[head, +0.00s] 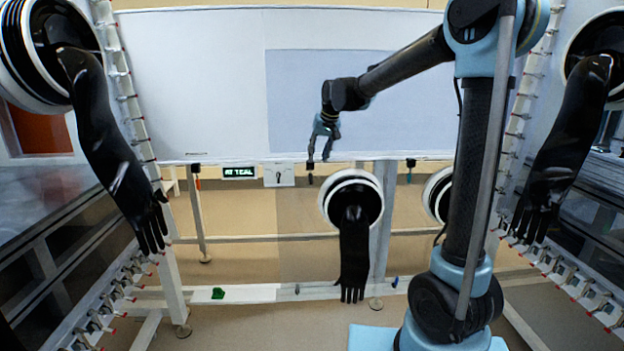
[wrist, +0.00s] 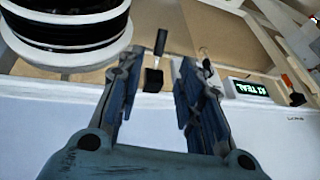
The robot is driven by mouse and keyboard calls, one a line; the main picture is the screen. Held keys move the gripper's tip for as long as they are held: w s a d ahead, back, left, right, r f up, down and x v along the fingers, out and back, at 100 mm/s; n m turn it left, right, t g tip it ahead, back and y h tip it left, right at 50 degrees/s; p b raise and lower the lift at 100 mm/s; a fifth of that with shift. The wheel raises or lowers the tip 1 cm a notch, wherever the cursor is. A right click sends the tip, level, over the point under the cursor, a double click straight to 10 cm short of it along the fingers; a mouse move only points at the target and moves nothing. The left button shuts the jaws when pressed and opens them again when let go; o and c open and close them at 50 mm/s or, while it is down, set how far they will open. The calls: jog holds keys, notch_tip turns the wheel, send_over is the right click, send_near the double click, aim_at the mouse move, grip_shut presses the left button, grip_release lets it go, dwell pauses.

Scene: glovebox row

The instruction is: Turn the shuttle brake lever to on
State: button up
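My gripper (head: 319,156) is open, its fingers pointing down at the lower edge of the white panel. A small dark lever (head: 310,179) hangs from a black block there, just below the fingertips. In the wrist view the fingers (wrist: 158,68) are spread with the black block (wrist: 153,79) and the lever's dark handle (wrist: 161,42) showing between and beyond them. I cannot tell whether either finger touches it. A white plate with a small dark fitting (head: 279,175) sits just left of the lever. A lit sign reading "AT TEAL" (head: 238,172) is further left.
A glove port with a hanging black glove (head: 354,250) is close on the right; its port (wrist: 65,30) fills the wrist view's upper left. More black gloves (head: 110,150) hang at both sides. Other dark knobs (head: 410,164) line the panel edge. A green piece (head: 218,293) lies on the low rail.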

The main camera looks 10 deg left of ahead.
aim_at(311, 177)
jog(key=x, duration=1.1)
jog(key=shift+w+a+f, duration=0.1)
jog(key=shift+f, duration=0.3)
grip_shut()
